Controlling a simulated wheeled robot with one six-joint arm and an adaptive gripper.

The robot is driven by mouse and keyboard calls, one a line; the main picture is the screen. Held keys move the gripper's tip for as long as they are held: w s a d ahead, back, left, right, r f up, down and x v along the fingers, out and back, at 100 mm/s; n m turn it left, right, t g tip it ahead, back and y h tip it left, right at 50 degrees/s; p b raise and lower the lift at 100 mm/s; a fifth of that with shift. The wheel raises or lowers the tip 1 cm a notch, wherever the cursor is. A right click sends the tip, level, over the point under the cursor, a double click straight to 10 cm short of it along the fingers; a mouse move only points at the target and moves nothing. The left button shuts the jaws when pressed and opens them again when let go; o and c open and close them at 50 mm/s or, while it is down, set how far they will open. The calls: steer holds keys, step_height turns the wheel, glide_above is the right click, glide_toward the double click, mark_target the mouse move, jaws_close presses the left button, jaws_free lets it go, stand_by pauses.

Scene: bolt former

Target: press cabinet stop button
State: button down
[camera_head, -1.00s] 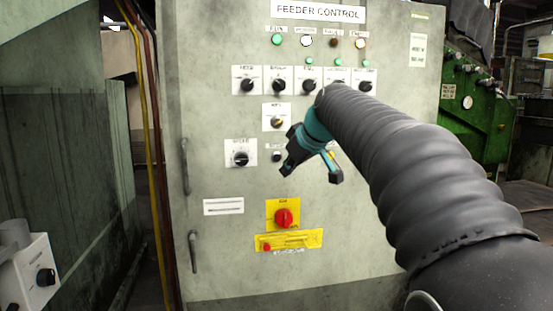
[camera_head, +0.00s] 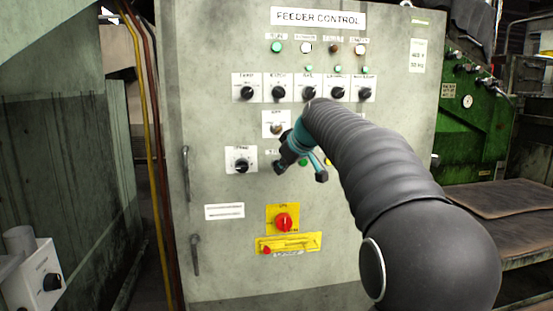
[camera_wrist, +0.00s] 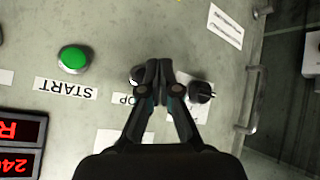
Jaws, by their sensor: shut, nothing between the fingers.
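The cabinet stop button (camera_wrist: 136,76) is a small dark button with a pale ring in the wrist view. My fingers partly cover it and its label, of which "OP" (camera_wrist: 122,99) shows. My gripper (camera_wrist: 160,67) is shut and empty, with its fingertips together just right of the button in that view. Whether they touch the panel cannot be told. In the head view my gripper (camera_head: 278,166) is in front of the cabinet (camera_head: 350,240) and hides the button there.
A green START button (camera_wrist: 74,59) and red digit displays (camera_wrist: 20,145) are left in the wrist view. A black knob (camera_wrist: 201,92) is close right of my fingers. In the head view, a red rotary switch (camera_head: 284,222) on yellow is below, with selector knobs (camera_head: 309,94) above.

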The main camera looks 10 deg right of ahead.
steer(key=shift+w, duration=0.55)
stand_by(1.1)
steer(key=shift+w+p, duration=0.4)
steer(key=shift+p, duration=0.05)
steer(key=shift+w+p, duration=0.3)
steer(key=shift+w, duration=0.1)
stand_by(0.7)
steer(key=shift+s+b, duration=0.6)
steer(key=shift+s, duration=0.25)
steer(key=shift+s+b, duration=1.55)
steer(key=shift+s, duration=0.95)
